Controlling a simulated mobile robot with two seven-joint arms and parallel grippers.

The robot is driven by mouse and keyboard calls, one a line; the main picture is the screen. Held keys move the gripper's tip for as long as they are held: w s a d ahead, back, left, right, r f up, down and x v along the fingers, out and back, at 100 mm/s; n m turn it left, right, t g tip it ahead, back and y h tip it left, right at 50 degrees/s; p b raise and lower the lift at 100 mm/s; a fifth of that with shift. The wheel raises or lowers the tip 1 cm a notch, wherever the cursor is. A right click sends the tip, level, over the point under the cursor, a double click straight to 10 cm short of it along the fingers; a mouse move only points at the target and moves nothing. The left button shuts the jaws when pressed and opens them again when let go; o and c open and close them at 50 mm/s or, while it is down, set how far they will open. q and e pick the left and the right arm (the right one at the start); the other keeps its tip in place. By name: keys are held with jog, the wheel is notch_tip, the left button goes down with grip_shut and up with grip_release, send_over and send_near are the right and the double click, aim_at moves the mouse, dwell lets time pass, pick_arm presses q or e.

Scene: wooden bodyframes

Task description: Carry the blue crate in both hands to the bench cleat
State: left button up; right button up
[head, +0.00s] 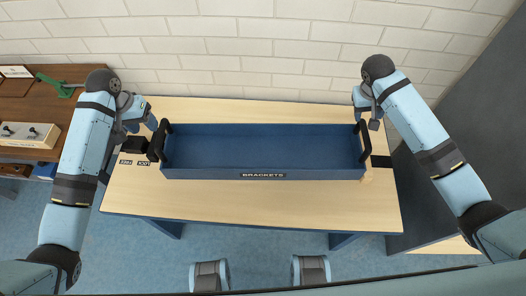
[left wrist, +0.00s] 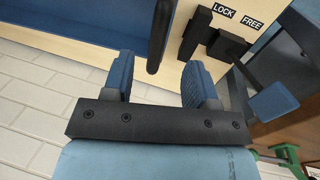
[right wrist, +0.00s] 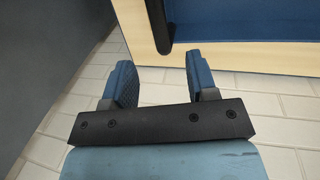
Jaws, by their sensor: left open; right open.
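The long blue crate (head: 265,173), labelled BRACKETS, sits level on the light wooden bench (head: 250,208) and looks empty. It has a black handle at each end, left (head: 158,141) and right (head: 363,142). My left gripper (head: 150,119) is open at the crate's far left corner. In the left wrist view the left handle (left wrist: 161,35) lines up with the gap between the fingers (left wrist: 159,75). My right gripper (head: 369,116) is open by the right handle, which also shows in the right wrist view (right wrist: 158,25) ahead of the fingers (right wrist: 160,72). Neither gripper visibly grips a handle.
A black fitting (head: 134,145) with LOCK and FREE labels (left wrist: 236,15) stands left of the crate; I cannot tell if it is the cleat. A brown side bench (head: 50,105) holds a green tool (head: 58,84). A white brick wall is behind. The bench front is clear.

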aim_at(157, 139)
pick_arm(q)
jog(key=f, duration=0.3)
jog(key=d+f, duration=0.1)
jog(key=f, duration=0.3)
jog(key=d+f, duration=0.1)
jog(key=f, duration=0.2)
jog(key=shift+s+d+f, duration=0.1)
jog(key=shift+f, duration=0.15)
pick_arm(e)
jog(key=f, duration=0.3)
jog(key=d+f, duration=0.1)
jog(key=f, duration=0.3)
jog(key=d+f, duration=0.1)
jog(key=f, duration=0.2)
jog(key=shift+f, duration=0.25)
pick_arm(q)
grip_shut()
pick_arm(e)
grip_shut()
jog(key=shift+r, duration=0.1)
